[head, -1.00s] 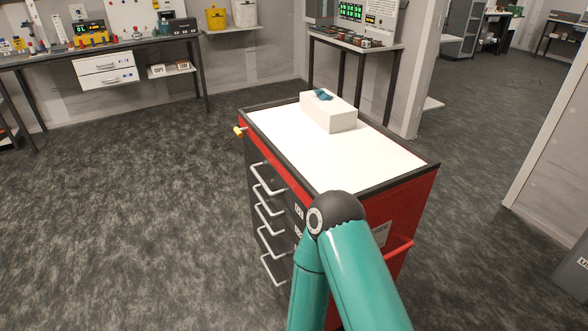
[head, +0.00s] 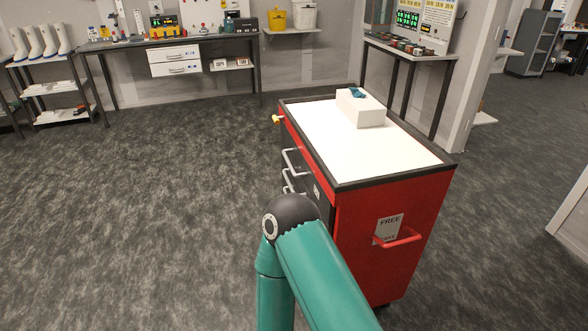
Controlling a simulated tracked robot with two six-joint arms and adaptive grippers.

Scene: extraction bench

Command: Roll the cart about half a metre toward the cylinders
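The cart (head: 370,150) is a red and dark drawer cabinet with a white top and a black rim, standing upright on the floor in the middle right of the head view. A red push handle (head: 400,238) is on its near end, below a label reading "FREE". A teal arm of mine with a dark joint rises from the bottom edge in front of the cart's lower left part and hides some drawers. Whether it touches the cart I cannot tell. Neither gripper shows. No cylinders can be made out.
A white box (head: 361,108) with a teal item on it sits on the cart. A workbench (head: 180,42) lines the back wall, a shelf with white boots (head: 45,40) stands left, and an instrument table (head: 412,50) stands behind the cart. The carpet (head: 150,200) left is clear.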

